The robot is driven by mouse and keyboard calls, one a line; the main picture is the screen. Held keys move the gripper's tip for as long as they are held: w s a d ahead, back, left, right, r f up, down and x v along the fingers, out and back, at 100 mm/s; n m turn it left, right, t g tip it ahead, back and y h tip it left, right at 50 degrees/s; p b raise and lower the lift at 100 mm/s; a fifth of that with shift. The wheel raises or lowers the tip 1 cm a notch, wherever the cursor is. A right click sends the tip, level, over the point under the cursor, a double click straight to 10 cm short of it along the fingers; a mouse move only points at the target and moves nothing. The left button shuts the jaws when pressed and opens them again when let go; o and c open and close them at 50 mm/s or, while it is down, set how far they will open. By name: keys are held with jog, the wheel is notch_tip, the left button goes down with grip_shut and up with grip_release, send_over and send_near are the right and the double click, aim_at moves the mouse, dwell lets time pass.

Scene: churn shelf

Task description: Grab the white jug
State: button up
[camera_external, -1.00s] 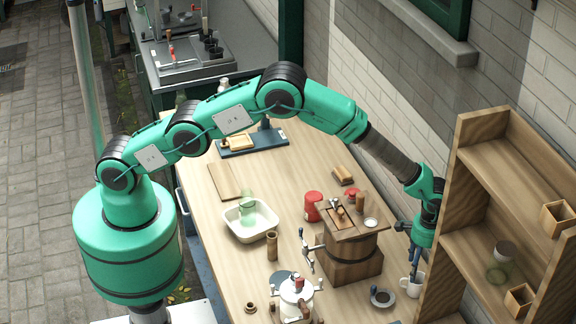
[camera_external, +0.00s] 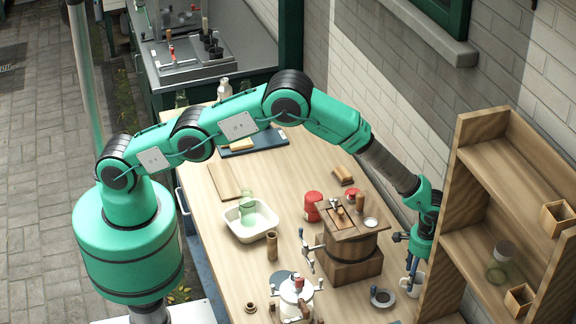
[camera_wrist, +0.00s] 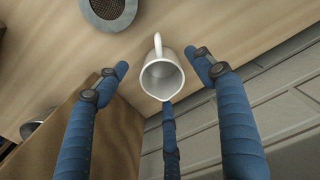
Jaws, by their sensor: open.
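The white jug (camera_wrist: 162,78) stands on the wooden table in the wrist view, its open mouth facing my camera and its handle pointing up in the picture. In the external view the white jug (camera_external: 413,285) is near the table's far right edge, beside the shelf and partly hidden by my gripper. My gripper (camera_wrist: 161,70) has blue fingers spread around the jug, one on the left, one on the right and one below. The fingers are open and appear apart from the jug; their height against its rim is hard to tell.
The wooden shelf (camera_external: 462,170) stands close on the right. A wooden churn box (camera_external: 350,262) is to the left. A small dark dish (camera_external: 382,298) sits near the jug; a round grey strainer-like piece (camera_wrist: 108,10) shows in the wrist view. A brick wall (camera_wrist: 270,115) is close by.

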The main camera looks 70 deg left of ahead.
jog(key=shift+f, duration=1.1)
jog(key=c, duration=1.3)
